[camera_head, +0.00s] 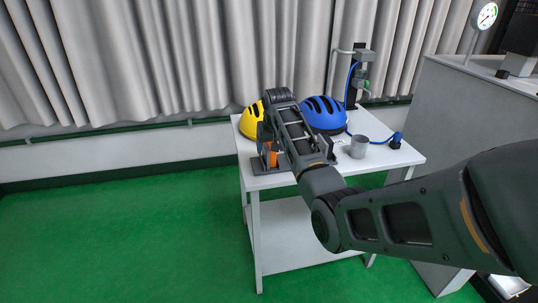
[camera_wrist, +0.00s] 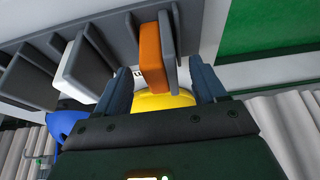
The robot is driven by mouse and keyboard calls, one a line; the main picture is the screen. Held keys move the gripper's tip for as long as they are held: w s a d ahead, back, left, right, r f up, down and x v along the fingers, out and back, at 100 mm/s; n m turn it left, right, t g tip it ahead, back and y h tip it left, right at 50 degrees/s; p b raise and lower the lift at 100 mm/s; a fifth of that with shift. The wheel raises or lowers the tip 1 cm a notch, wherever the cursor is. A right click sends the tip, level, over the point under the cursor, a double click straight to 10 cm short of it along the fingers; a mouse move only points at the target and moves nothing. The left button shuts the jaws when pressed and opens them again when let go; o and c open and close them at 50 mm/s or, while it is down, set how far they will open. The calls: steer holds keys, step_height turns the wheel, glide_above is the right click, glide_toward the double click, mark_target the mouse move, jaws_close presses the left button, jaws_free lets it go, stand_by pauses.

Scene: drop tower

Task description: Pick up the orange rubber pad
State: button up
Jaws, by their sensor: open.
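The orange rubber pad (camera_wrist: 152,58) stands on edge in a grey slotted rack (camera_wrist: 108,28). A thin grey plate (camera_wrist: 170,50) is close beside it on the right. My gripper (camera_wrist: 162,72) is open, with one dark finger on each side of the pad and the grey plate in the wrist view. I see no finger touching the pad. In the head view, part of the orange pad (camera_head: 272,157) shows below my gripper, over the rack (camera_head: 258,168) at the table's left. My arm hides much of the rack there.
A white pad (camera_wrist: 72,68) stands in another slot. A yellow helmet (camera_head: 249,121) and a blue helmet (camera_head: 322,113) sit behind the rack on the white table (camera_head: 355,176). A grey cup (camera_head: 359,147) stands to the right. Curtains hang behind.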

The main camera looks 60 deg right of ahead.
steer(key=shift+c, duration=0.5)
steer(key=c, duration=1.1)
